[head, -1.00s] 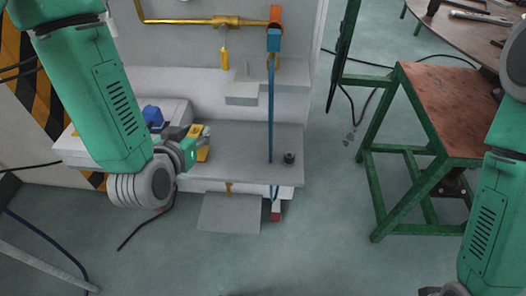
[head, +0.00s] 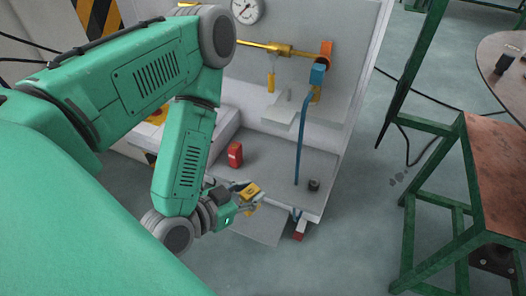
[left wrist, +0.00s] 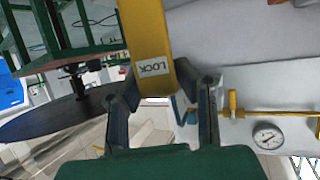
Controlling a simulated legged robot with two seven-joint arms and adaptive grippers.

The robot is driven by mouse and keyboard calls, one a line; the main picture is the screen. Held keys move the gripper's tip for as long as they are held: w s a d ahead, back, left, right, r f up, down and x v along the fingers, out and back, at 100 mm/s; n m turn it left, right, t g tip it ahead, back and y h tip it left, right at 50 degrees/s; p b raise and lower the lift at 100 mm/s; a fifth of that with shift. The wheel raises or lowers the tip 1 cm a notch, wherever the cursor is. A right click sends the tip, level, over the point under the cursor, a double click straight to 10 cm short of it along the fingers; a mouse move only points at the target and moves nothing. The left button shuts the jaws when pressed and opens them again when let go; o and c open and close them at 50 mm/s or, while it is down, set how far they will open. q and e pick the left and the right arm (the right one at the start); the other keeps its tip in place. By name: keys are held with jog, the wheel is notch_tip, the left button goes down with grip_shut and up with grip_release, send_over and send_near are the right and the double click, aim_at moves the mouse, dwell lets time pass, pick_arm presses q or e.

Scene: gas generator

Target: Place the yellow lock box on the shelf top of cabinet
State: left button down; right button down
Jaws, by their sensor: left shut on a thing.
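The yellow lock box (head: 250,191) is held in my left gripper (head: 243,196), in front of the cabinet's grey lower ledge (head: 273,159). In the left wrist view the yellow lock box (left wrist: 150,38) shows its LOCK label between the two fingers of my left gripper (left wrist: 160,88), which is shut on it. The box appears clear of the ledge in the head view. A smaller grey upper shelf (head: 334,103) projects from the cabinet (head: 318,14) above it. My right gripper is out of view.
A red block (head: 235,154) and a dark knob (head: 313,185) stand on the lower ledge. A yellow pipe (head: 260,43) and gauge (head: 247,10) are above. A green-framed table (head: 498,165) stands at right.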

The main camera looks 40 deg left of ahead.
pick_arm(q)
jog(key=shift+s+r, duration=0.15)
jog(key=shift+s, duration=0.4)
jog(key=shift+w, duration=0.1)
jog(key=w+a+b, duration=0.2)
jog(key=w+b, duration=0.6)
jog(key=w, duration=0.1)
jog(key=w+a+b, duration=0.3)
jog(key=w+b, duration=0.5)
jog(key=w, duration=0.1)
jog(key=f+b, duration=0.1)
jog(key=f, duration=0.1)
jog(key=f+b, duration=0.1)
jog(key=f, duration=0.1)
jog(key=f+b, duration=0.1)
jog(key=f, duration=0.2)
jog(key=shift+w, duration=0.25)
jog(key=shift+w+f+b, duration=0.25)
jog(key=shift+b, duration=0.05)
jog(key=shift+r, duration=0.15)
